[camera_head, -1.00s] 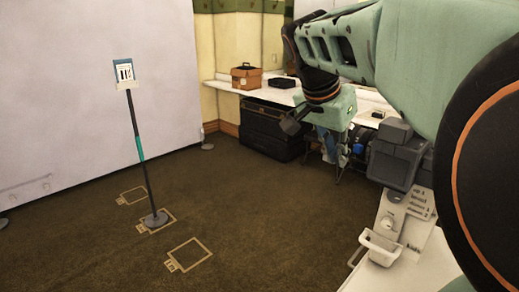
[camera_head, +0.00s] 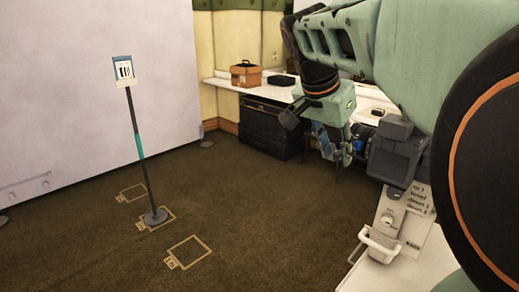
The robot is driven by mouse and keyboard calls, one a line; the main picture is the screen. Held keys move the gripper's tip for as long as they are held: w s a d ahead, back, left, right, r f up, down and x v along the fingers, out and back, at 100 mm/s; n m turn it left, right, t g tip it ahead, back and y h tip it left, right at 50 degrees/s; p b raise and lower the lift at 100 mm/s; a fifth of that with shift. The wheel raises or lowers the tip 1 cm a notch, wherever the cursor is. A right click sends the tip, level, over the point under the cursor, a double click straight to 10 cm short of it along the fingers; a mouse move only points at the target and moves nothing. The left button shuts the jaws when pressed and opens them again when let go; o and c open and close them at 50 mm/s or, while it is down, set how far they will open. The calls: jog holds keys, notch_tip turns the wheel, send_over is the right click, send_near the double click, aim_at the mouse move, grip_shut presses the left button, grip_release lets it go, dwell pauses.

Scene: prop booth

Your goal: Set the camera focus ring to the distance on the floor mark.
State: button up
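A dark grey camera (camera_head: 397,150) is at the right, above a white-topped surface and partly hidden by my arm. A blue round part (camera_head: 362,131) shows at its left side; I cannot tell whether it is the focus ring, and no scale is readable. My gripper (camera_head: 334,148) points down just left of the camera. Its fingers are small and dark against the background, so their opening and any contact are unclear. Three taped floor marks (camera_head: 188,252) lie on the brown carpet. A stand (camera_head: 140,150) with a striped chart card (camera_head: 124,71) has its base on the middle mark. The marks' writing is too small to read.
A white counter (camera_head: 225,82) along the back carries an orange-brown box (camera_head: 246,75) and a black case (camera_head: 282,80). A black trunk (camera_head: 270,128) stands below. The carpet around the stand is open.

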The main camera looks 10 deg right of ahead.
notch_tip(320, 180, up, 9)
dwell(0.4)
jog(key=shift+r, duration=0.1)
jog(key=shift+a, duration=0.1)
